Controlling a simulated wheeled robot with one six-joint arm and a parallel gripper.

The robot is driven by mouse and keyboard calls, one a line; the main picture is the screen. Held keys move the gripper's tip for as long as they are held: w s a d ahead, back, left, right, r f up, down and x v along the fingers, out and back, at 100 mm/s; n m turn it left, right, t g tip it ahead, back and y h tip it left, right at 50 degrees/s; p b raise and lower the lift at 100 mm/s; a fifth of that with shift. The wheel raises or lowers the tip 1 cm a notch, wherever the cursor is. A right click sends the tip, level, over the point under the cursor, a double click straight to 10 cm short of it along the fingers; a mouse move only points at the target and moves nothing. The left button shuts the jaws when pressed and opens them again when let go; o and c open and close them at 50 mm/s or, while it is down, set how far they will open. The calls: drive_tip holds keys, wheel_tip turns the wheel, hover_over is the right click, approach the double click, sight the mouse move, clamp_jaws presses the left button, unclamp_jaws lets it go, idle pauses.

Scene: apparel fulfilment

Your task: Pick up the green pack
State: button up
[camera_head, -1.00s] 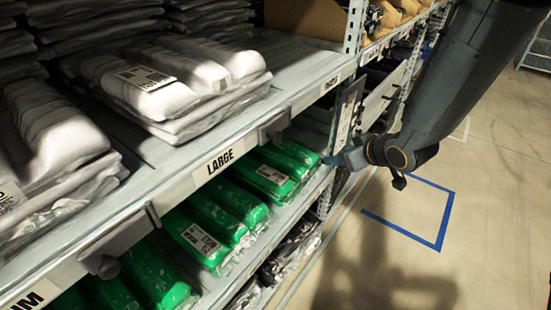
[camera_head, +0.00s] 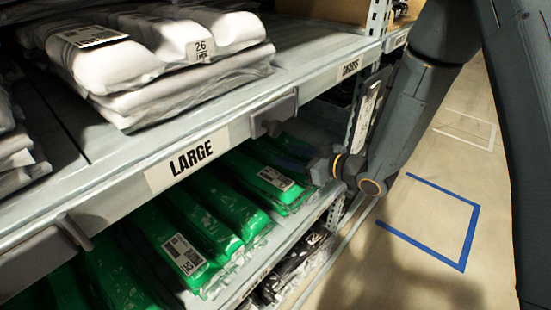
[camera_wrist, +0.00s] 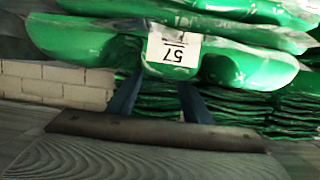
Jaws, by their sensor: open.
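Green packs in clear wrap lie in stacks on the lower shelf (camera_head: 245,288). The far green pack (camera_head: 250,170), with a white label, is nearest my gripper (camera_head: 292,163); other green packs (camera_head: 205,228) lie closer to the camera. In the wrist view, my gripper (camera_wrist: 158,88) has its two blue fingers apart, pointing at a green pack (camera_wrist: 235,68) with a white label reading 57. Nothing is seen held between them. The fingertips overlap the lower edge of that pack in the picture; whether they touch it I cannot tell.
The upper shelf edge (camera_head: 110,195), with a LARGE sign (camera_head: 188,158), hangs over the green packs. White packs (camera_head: 150,55) lie on top of it. A shelf upright (camera_head: 360,110) stands near my arm. Dark packs (camera_head: 300,255) lie below. The floor at right is clear.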

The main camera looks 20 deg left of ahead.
sight(276, 152)
drive_tip(key=x, duration=0.3)
drive_tip(key=shift+w+a+f, duration=0.1)
drive_tip(key=shift+a+f, duration=0.05)
drive_tip(key=shift+a, duration=0.2)
drive_tip(key=c, duration=1.1)
